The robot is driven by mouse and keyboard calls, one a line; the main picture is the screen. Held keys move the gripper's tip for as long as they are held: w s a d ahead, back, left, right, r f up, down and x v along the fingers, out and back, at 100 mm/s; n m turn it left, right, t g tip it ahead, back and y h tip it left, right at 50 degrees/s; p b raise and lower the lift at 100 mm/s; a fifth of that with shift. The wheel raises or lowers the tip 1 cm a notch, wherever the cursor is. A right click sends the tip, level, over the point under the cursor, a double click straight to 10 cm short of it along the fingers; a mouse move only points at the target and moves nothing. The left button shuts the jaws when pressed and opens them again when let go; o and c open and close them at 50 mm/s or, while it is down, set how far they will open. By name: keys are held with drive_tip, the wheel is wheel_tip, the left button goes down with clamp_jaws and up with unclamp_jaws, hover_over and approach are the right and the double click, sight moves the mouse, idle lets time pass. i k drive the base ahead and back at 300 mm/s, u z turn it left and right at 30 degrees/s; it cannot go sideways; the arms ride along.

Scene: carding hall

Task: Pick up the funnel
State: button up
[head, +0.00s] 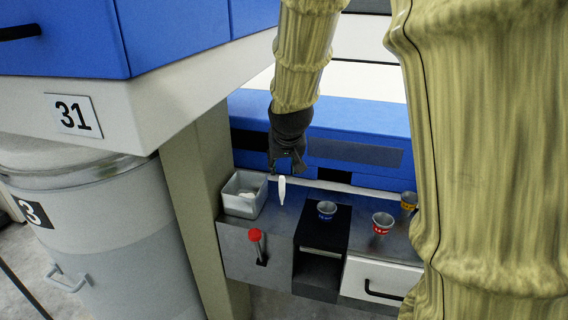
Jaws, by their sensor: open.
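Three small grey flared cups with coloured bands, which look like funnels, are on the grey metal bench (270,225). The blue-banded funnel (327,209) is on a black block, the red-banded funnel (382,223) is to its right, and the yellow-banded funnel (409,201) is farther right, partly hidden by my arm. Which one the task means, I cannot tell. My dark gripper (286,170) points down over the back of the bench, open, up and left of the blue-banded funnel and apart from it. A slim white piece (282,190) shows just below the fingers; whether they touch it is unclear.
A grey bin (231,207) with whitish contents stands at the bench's left end. A red-topped knob or lever (255,236) is at the front. A beige post (185,190) and a large metal can (100,220) are at left. A blue machine cover (350,125) lies behind.

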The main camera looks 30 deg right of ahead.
sight(327, 208)
drive_tip(key=z, duration=1.4)
drive_tip(key=k, duration=1)
